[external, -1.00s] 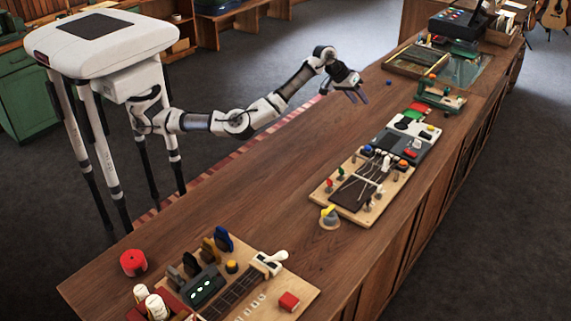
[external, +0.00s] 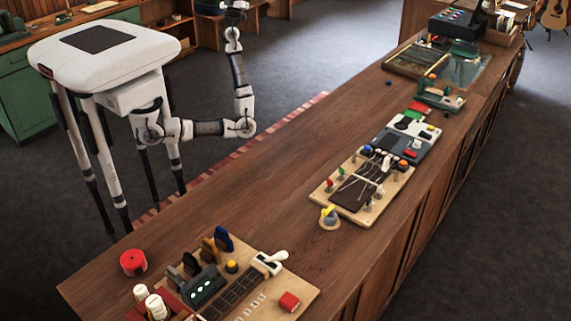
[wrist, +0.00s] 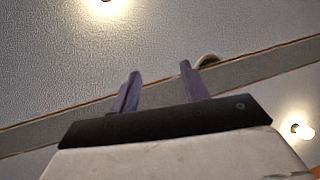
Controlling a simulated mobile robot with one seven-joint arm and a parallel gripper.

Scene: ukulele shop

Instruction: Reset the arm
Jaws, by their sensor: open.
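My arm is folded upward beside the counter in the external view, with its forearm close to vertical. My gripper is at the top edge of the external view, partly cut off there. In the wrist view my gripper (wrist: 160,82) shows two purple fingers spread apart with nothing between them. Behind the fingers are a ceiling, a beam and lamps, so the wrist camera faces upward. My gripper is well clear of the counter and touches nothing that I can see.
The long wooden counter (external: 290,190) carries a board with colored pegs (external: 352,205), a grey device (external: 402,140), a red round object (external: 133,262) and a board with a fretboard strip (external: 232,296). A green cabinet (external: 28,95) stands at the left.

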